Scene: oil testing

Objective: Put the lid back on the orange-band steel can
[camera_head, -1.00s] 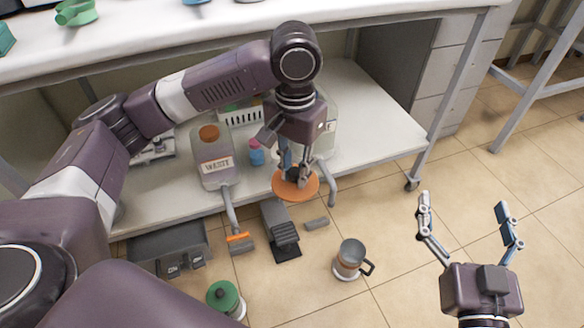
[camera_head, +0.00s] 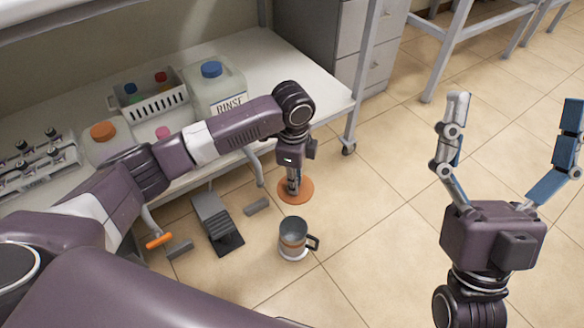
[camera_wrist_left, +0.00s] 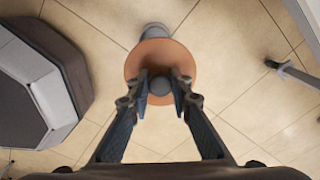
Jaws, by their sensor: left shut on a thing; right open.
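The steel can (camera_head: 293,248) with an orange band and dark side handle stands upright and open-topped, apparently on the floor. The round orange lid (camera_head: 305,191) is in my left gripper (camera_head: 293,188), above and behind the can in the head view, apart from it. In the left wrist view my left gripper (camera_wrist_left: 160,88) is shut on the dark knob of the lid (camera_wrist_left: 150,52). A grey round thing (camera_wrist_left: 155,29) peeks out past the lid's far edge; I cannot tell whether it is the can. My right gripper (camera_head: 510,160) is open and empty at the right.
A low white shelf (camera_head: 300,70) carries a RINSE jug (camera_head: 214,92), a white basket (camera_head: 155,106) and an orange-capped jug (camera_head: 105,145). Tiled floor right of the can is free.

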